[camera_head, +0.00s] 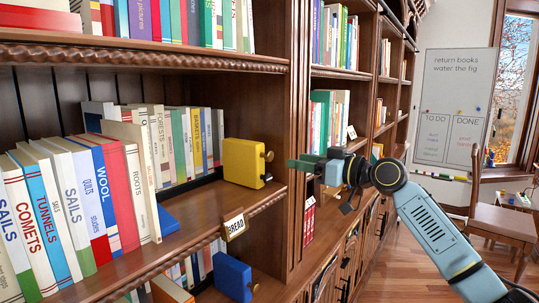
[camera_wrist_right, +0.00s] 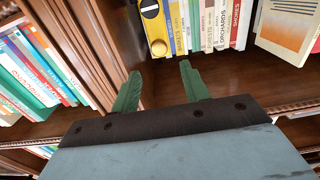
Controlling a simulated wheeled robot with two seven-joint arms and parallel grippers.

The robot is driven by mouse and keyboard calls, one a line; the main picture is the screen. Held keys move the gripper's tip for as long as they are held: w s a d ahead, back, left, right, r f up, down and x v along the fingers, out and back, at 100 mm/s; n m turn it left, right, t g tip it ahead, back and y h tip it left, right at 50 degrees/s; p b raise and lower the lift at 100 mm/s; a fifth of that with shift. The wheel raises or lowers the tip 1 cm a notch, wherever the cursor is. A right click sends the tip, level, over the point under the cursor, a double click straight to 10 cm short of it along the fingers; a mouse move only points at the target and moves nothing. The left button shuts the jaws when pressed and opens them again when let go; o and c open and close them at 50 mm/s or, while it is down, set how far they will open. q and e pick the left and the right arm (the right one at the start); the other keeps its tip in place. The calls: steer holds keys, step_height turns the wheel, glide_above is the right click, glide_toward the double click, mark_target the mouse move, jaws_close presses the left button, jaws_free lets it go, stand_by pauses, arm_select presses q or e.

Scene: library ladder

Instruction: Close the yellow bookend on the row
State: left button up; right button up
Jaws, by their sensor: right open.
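My left gripper is not in view.
A front row of leaning books (camera_head: 75,200) stands left on the same shelf, with a flat blue piece (camera_head: 168,221) at its right. A blue bookend (camera_head: 232,276) stands below. The wooden upright (camera_head: 295,110) bounds the right side.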

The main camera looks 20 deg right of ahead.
mark_target(271, 156)
steer(key=p+x, duration=0.1)
steer(key=x, duration=0.9)
steer(key=shift+w+a, duration=0.15)
steer(key=shift+c, duration=0.2)
jaws_close()
steer(key=shift+a, duration=0.1)
